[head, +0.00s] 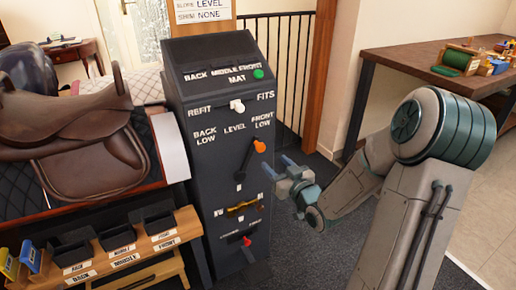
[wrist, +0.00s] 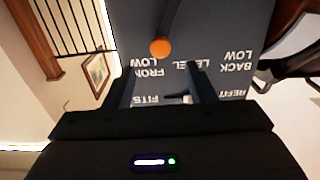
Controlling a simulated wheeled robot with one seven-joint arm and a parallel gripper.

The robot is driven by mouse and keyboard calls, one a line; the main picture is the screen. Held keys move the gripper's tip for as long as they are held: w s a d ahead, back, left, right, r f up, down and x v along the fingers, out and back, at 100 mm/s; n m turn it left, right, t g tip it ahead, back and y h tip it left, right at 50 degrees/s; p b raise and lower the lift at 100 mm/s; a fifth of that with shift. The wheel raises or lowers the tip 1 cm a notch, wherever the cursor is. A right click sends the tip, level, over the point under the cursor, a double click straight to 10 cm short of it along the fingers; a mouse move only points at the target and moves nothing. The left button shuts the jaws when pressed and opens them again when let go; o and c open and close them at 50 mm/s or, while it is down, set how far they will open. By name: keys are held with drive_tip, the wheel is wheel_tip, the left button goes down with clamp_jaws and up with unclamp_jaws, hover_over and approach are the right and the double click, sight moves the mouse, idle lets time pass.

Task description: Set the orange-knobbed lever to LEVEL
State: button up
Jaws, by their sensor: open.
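The lever's orange knob (head: 259,146) is on the front of the dark grey console (head: 216,120). Its black arm tilts up and right from its pivot, so the knob stands at the FRONT LOW label, right of the LEVEL label (head: 235,128). The wrist view is upside down; there the knob (wrist: 160,46) lies beyond my fingertips, near FRONT LOW. My gripper (head: 277,168) is open and empty, just right of and below the knob in the head view. In the wrist view its two fingers (wrist: 160,68) are spread and apart from the knob.
A white knob (head: 237,105) sits above, between REFIT and FITS. A brass-coloured handle (head: 243,208) and a red lever (head: 247,240) are below. A green button (head: 258,74) is on top. A saddle (head: 70,130) stands left, a workbench (head: 420,58) right. A sign (head: 203,12) reads SLOPE LEVEL.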

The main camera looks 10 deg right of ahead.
sight(257, 142)
drive_tip(key=b+x, duration=0.1)
drive_tip(key=x, duration=1.1)
drive_tip(key=shift+w+a, duration=0.1)
drive_tip(key=shift+w, duration=0.1)
clamp_jaws()
